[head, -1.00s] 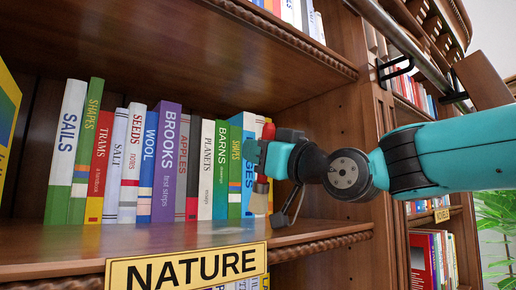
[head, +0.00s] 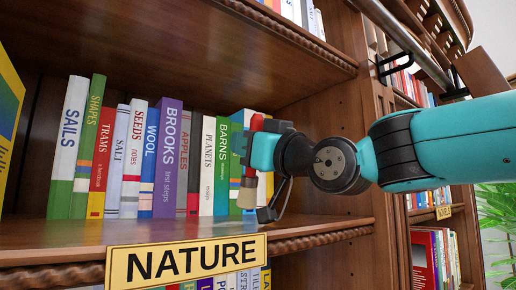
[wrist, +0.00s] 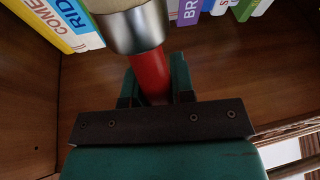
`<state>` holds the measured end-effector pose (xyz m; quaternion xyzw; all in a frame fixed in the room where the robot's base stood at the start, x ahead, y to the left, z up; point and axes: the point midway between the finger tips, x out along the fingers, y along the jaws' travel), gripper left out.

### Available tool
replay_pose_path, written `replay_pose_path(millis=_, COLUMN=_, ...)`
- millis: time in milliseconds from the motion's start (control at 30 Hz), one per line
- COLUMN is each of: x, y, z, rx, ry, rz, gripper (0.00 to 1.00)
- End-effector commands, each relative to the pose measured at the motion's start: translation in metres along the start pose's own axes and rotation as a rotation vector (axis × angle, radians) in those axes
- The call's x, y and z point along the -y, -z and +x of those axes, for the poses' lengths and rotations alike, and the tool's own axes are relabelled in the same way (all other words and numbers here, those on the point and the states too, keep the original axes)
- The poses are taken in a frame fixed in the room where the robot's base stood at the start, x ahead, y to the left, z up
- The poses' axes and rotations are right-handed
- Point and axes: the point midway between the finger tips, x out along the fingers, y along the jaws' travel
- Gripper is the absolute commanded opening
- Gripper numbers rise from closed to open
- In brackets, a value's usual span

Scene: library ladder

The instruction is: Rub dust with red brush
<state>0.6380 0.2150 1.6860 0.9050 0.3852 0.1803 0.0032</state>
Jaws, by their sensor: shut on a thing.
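The red brush (head: 256,124) has a red handle, a metal collar and pale bristles. My gripper (head: 246,152) is shut on its handle, and the brush hangs upright with the bristles down, in front of the books at the right end of the row. In the wrist view the red handle (wrist: 151,76) sits between the jaws (wrist: 153,85), with the metal collar beyond it. The bristle tips (head: 247,197) are low, near the shelf board; I cannot tell whether they touch it. I cannot make out any dust on the shelf.
A row of upright books (head: 167,158) stands behind the brush. The shelf board (head: 60,237) is bare in front of them. A yellow NATURE sign (head: 187,261) hangs on the front edge. The wooden side panel (head: 338,150) stands to the right, with a metal rail (head: 402,40) above.

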Motion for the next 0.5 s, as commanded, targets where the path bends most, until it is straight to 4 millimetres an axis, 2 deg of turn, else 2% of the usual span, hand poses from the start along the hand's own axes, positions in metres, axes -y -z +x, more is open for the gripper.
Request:
replay_pose_path(millis=33, x=0.008, y=-0.013, z=0.001, rx=0.024, ry=0.015, rz=0.019, gripper=0.0)
replay_pose_path(millis=167, x=0.012, y=-0.012, z=0.001, rx=0.024, ry=0.017, rz=0.02, gripper=0.0)
replay_pose_path(millis=500, x=0.037, y=-0.008, z=0.006, rx=0.024, ry=0.016, rz=0.018, gripper=0.0)
